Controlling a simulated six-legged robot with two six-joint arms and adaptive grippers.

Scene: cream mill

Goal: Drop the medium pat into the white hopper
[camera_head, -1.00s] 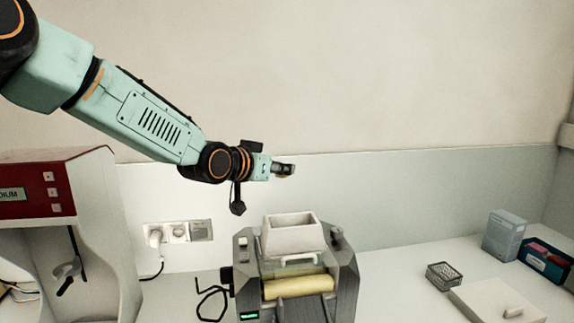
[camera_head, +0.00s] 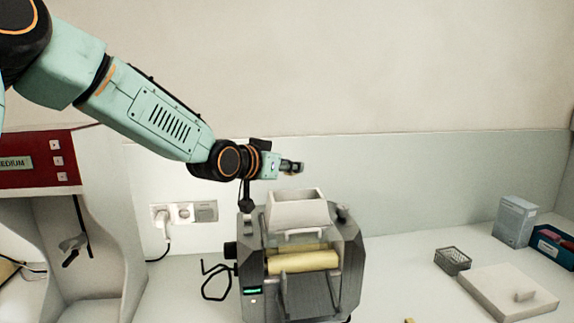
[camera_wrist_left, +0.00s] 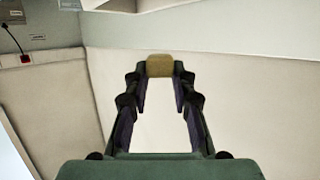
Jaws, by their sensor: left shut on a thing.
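My left gripper (camera_head: 292,167) is above the white hopper, shut on a small tan pat. The pat (camera_wrist_left: 160,66) shows between the fingertips in the left wrist view; in the head view it is barely visible at the fingertips. The white hopper (camera_head: 298,212) sits on top of the grey mill (camera_head: 350,262), open upward, with a gap between it and the gripper. Pale yellow rollers (camera_head: 303,262) show below the hopper. The hopper's inside is mostly hidden. My right gripper is not in view.
A red and cream machine (camera_head: 35,160) marked "EDIUM" stands at left. Wall sockets (camera_head: 184,213) are behind.

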